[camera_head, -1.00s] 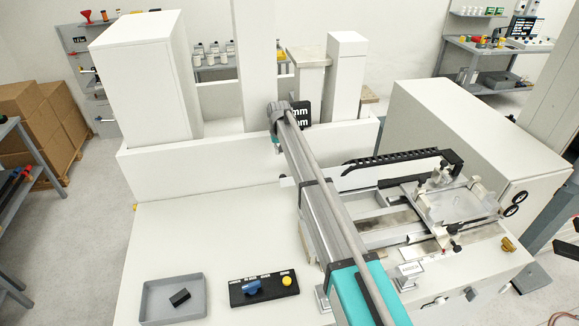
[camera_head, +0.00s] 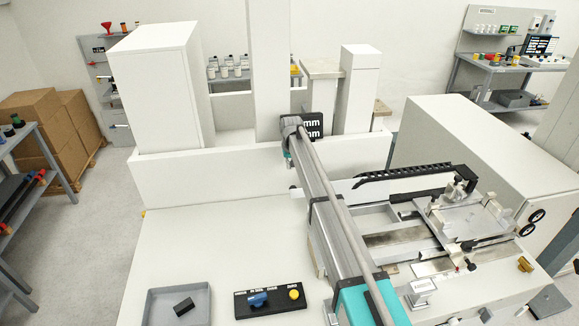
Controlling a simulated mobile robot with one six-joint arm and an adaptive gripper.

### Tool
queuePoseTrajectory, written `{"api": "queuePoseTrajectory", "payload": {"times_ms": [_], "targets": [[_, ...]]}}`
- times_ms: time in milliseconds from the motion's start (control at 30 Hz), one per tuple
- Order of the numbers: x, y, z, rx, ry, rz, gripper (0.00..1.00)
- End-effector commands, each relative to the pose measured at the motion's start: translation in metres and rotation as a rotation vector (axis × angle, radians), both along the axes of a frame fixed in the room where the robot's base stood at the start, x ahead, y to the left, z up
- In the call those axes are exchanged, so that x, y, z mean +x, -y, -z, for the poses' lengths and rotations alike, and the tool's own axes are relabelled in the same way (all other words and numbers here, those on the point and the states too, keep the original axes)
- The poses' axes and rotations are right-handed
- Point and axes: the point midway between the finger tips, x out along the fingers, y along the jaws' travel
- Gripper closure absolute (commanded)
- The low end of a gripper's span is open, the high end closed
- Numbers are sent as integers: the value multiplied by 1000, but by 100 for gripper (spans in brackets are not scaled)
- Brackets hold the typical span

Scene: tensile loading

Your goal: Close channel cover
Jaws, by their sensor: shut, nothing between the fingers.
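A thin white panel (camera_head: 335,189) stands behind the rail, beside a black cable chain (camera_head: 405,172). A metal carriage assembly (camera_head: 465,220) sits to the right of the rail. My gripper is not in view.
A grey tray (camera_head: 152,313) holding a black block (camera_head: 184,307) lies front left. Beside it is a black panel (camera_head: 270,300) with a blue switch and a yellow button. A large white cabinet (camera_head: 475,150) stands at right.

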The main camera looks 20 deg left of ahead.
Motion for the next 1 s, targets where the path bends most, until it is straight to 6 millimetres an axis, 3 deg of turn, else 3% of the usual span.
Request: {"api": "queuePoseTrajectory", "payload": {"times_ms": [900,967,1000], "targets": [[9,-3,76,0,0,2,100],[10,-3,80,0,0,2,100],[1,2,73,0,0,2,100]]}}
